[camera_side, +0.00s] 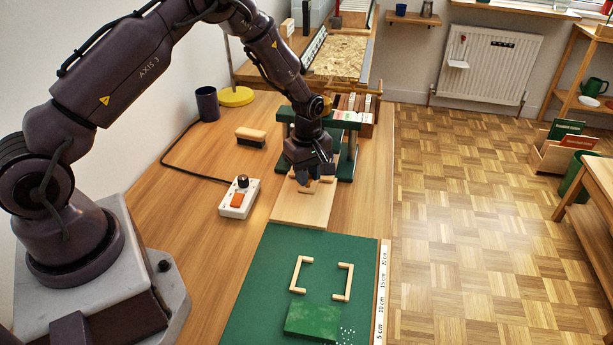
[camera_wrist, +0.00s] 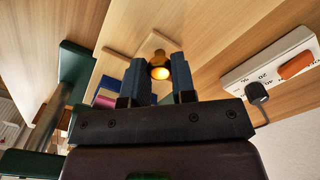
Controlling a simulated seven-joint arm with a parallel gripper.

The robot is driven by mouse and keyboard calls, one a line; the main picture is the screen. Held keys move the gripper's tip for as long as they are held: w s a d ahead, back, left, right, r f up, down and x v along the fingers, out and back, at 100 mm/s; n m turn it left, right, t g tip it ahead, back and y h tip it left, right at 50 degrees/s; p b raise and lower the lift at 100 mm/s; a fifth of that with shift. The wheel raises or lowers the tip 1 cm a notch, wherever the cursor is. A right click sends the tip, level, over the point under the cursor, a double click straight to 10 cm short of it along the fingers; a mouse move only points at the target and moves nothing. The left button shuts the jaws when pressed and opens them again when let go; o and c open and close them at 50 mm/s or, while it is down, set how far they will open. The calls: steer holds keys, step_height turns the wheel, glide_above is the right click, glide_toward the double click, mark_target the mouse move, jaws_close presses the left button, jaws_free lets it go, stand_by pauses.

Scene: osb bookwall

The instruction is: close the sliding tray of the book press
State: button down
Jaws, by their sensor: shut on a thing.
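The green book press (camera_side: 346,165) stands on the table, with its pale wooden sliding tray (camera_side: 302,212) reaching out of it toward the camera. My gripper (camera_side: 314,184) is low over the tray, in front of the press. In the wrist view, the two fingers of my gripper (camera_wrist: 160,82) are shut on a brass-coloured round knob (camera_wrist: 159,66) on the tray (camera_wrist: 112,58). The press's green frame (camera_wrist: 74,65) shows at the left there. The side view hides the knob behind the fingers, and my wrist covers part of the press.
A white switch box (camera_side: 239,198) with an orange button and a cable lies left of the tray. A brush (camera_side: 251,137) and dark mug (camera_side: 207,104) stand farther back. A green mat (camera_side: 262,275) with wooden corner pieces lies in front. The table between box and brush is clear.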

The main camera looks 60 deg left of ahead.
steer(key=c, duration=0.9)
jaws_free()
steer(key=shift+c, duration=0.2)
steer(key=shift+r, duration=0.1)
step_height(320, 180, up, 13)
